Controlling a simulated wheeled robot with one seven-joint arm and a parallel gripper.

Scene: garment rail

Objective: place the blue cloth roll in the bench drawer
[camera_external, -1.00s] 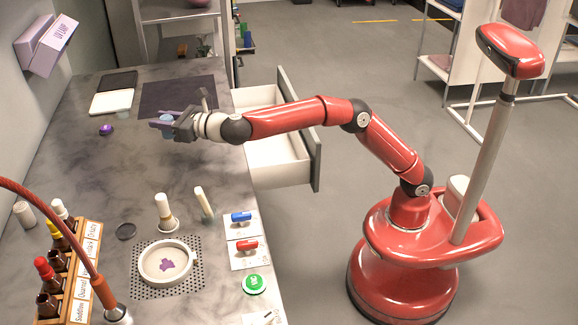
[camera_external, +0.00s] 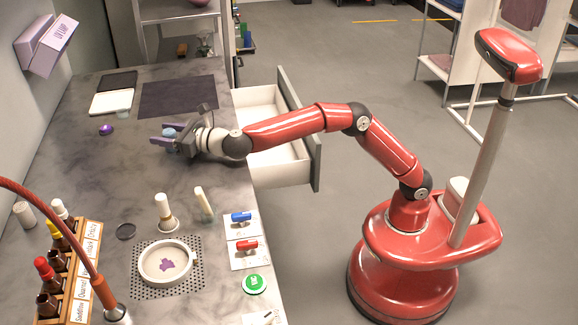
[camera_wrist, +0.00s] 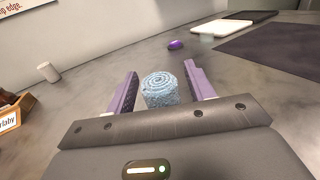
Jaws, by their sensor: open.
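The blue cloth roll (camera_wrist: 160,90) stands upright on the bench between the two purple fingers of my gripper (camera_wrist: 160,92) in the wrist view, with a small gap at each side. My gripper is open around it. In the external view my gripper (camera_external: 166,138) is low over the bench, and the roll (camera_external: 169,132) shows as a small blue patch between the fingers. The bench drawer (camera_external: 282,168) is pulled out from the bench's right side. Its visible inside looks empty; my arm hides part of it.
A dark mat (camera_external: 180,97) and a white tray (camera_external: 111,102) lie behind my gripper. A small purple object (camera_external: 106,129) is to the left. A dish (camera_external: 166,261), brushes, bottles in a rack (camera_external: 84,270) and switches stand towards the front. The bench between is clear.

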